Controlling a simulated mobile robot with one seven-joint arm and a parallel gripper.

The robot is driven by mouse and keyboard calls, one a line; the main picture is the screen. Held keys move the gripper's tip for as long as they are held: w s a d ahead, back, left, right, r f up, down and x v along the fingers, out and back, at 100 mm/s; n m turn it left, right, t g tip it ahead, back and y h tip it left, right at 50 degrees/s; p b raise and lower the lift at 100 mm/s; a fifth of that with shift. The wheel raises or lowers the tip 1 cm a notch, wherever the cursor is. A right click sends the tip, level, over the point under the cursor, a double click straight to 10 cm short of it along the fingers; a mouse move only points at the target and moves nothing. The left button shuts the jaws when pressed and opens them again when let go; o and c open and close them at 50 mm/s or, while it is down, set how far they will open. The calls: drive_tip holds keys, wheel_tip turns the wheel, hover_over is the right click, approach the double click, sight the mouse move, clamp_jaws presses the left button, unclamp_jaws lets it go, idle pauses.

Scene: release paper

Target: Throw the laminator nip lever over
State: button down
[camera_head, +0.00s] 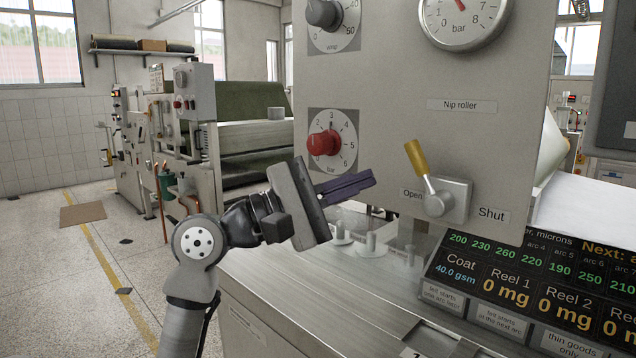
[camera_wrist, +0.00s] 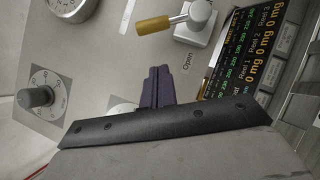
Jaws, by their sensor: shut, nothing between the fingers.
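The nip lever (camera_head: 421,166) has a yellow grip and a metal shank on a grey pivot block (camera_head: 453,201). It sits on the panel under the "Nip roller" label and leans up and left, towards the "Open" label (camera_head: 412,194). The "Shut" label (camera_head: 491,215) is at the lower right of the block. The lever also shows at the top of the wrist view (camera_wrist: 162,23). My gripper (camera_head: 372,178) is shut and empty, its dark purple fingers together. In the head view it is left of the lever, apart from it. Its fingers also show in the wrist view (camera_wrist: 158,72).
A red bar knob (camera_head: 324,143) is on the panel just above and left of my gripper. A grey knob (camera_head: 322,13) and a pressure gauge (camera_head: 462,10) are higher up. A display (camera_head: 540,270) stands below right. Metal posts (camera_head: 371,246) stand on the bench below my gripper.

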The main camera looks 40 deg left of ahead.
sight(406, 152)
drive_tip(key=shift+w+d+r+p, duration=0.15)
drive_tip(key=shift+d+r+p, duration=0.15)
drive_tip(key=shift+d, duration=0.35)
drive_tip(key=shift+w+d+r+p, duration=0.25)
drive_tip(key=shift+d+r, duration=0.15)
drive_tip(key=shift+d, duration=0.2)
drive_tip(key=shift+w+d+r+p, duration=0.1)
drive_tip(key=shift+d+r+p, duration=0.2)
drive_tip(key=shift+d, duration=0.35)
drive_tip(key=shift+d+r+m+g+b, duration=0.25)
drive_tip(key=shift+r+m+g+b, duration=0.15)
drive_tip(key=shift+m+b, duration=0.3)
drive_tip(key=d+r+m+g+b, duration=0.1)
drive_tip(key=m, duration=0.1)
drive_tip(key=d+r+m+g+y, duration=0.1)
drive_tip(key=m, duration=0.1)
drive_tip(key=shift+s+d+r+m+g+b, duration=0.1)
drive_tip(key=shift+d+m+g+b, duration=0.1)
drive_tip(key=shift+m+g+b, duration=0.15)
drive_tip(key=shift+s+d+r+m+g+y+p, duration=0.15)
drive_tip(key=shift+d+m+g+y, duration=0.15)
drive_tip(key=shift+d+m+y, duration=0.35)
drive_tip(key=shift+w+d+r+m+g+y+p, duration=0.1)
drive_tip(key=shift+d+m+g+y+p, duration=0.2)
drive_tip(key=shift+d+m, duration=0.45)
drive_tip(key=shift+s+d+r+m+g+y+p, duration=0.2)
drive_tip(key=shift+d+m+y, duration=0.3)
drive_tip(key=shift+m, duration=0.35)
drive_tip(key=shift+w, duration=0.1)
